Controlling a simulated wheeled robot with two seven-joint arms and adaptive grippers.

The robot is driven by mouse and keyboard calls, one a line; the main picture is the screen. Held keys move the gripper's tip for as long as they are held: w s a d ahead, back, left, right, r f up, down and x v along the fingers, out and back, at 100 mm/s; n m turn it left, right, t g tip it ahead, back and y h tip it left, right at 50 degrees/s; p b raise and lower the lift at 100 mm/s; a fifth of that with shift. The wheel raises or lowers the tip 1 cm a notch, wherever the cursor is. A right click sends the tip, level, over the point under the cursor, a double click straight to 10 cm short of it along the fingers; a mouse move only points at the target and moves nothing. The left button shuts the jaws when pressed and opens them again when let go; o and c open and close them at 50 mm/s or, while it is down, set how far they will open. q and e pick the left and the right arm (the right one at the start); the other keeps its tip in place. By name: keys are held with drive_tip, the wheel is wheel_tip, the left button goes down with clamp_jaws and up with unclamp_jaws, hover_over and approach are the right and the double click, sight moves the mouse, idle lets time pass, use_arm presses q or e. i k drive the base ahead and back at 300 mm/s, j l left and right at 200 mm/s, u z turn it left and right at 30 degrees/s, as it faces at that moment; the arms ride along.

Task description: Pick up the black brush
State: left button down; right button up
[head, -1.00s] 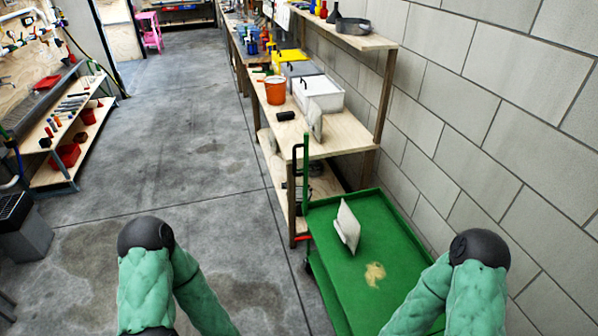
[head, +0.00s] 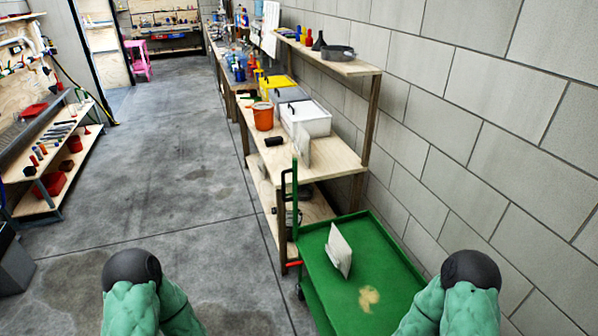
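A small black object (head: 274,142), which looks like the black brush, lies on the wooden workbench (head: 325,165) near its left edge, in front of an orange bucket. It is too small to make out its bristles. Both my arms show only as green sleeves with black joints at the bottom of the head view. Neither gripper is in the picture. The brush is well ahead of my arms, beyond the green cart.
A green cart (head: 385,255) with an upright pale panel (head: 339,250) stands before the bench. The orange bucket (head: 263,116) and a white bin (head: 306,119) stand on the bench. A block wall (head: 470,120) bounds the right. The concrete floor (head: 165,150) to the left is clear.

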sight(270, 141)
drive_tip(key=i+j+u, duration=0.15)
drive_tip(key=u, duration=0.35)
drive_tip(key=i+u, duration=0.25)
drive_tip(key=u, duration=0.2)
drive_tip(key=i, duration=2)
drive_tip(key=i+j, duration=0.15)
drive_tip(key=i, duration=1.8)
drive_tip(key=i+z, duration=0.1)
drive_tip(key=z, duration=0.35)
drive_tip(key=i+z, duration=0.1)
drive_tip(key=z, duration=0.4)
drive_tip(key=i+z, duration=0.1)
drive_tip(key=z, duration=0.35)
drive_tip(key=j+z, duration=0.1)
drive_tip(key=z, duration=0.4)
drive_tip(key=i+j, duration=0.05)
